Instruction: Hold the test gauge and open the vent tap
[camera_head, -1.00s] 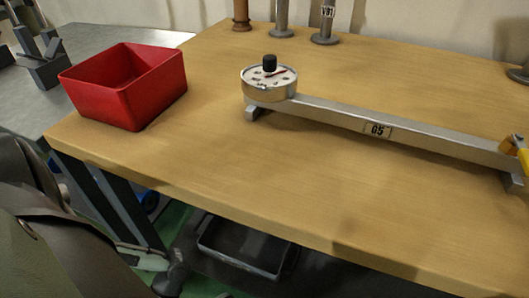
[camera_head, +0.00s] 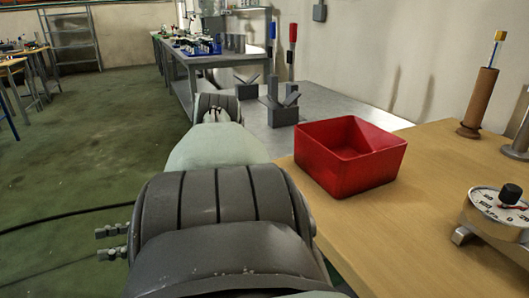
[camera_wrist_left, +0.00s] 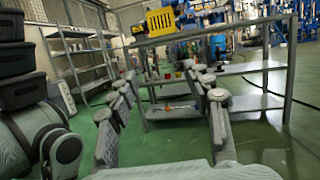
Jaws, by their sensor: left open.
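The round test gauge (camera_head: 497,207), with a white dial and black knob, sits on the wooden bench at the right edge of the head view, partly cut off. The bar it is fixed to is mostly out of view, and I cannot identify the vent tap now. My left arm reaches away from the bench in the head view. In the left wrist view my left gripper (camera_wrist_left: 163,105) is open and empty, with its fingers wide apart. It is well away from the gauge. My right gripper is not in view.
A red open bin (camera_head: 350,158) stands on the wooden bench's left corner. A brown post (camera_head: 478,104) stands behind the gauge. Grey V-shaped blocks (camera_head: 282,112) rest on the metal table beyond. The wrist view shows a grey shelf rack (camera_wrist_left: 220,75) and a yellow crate (camera_wrist_left: 160,21).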

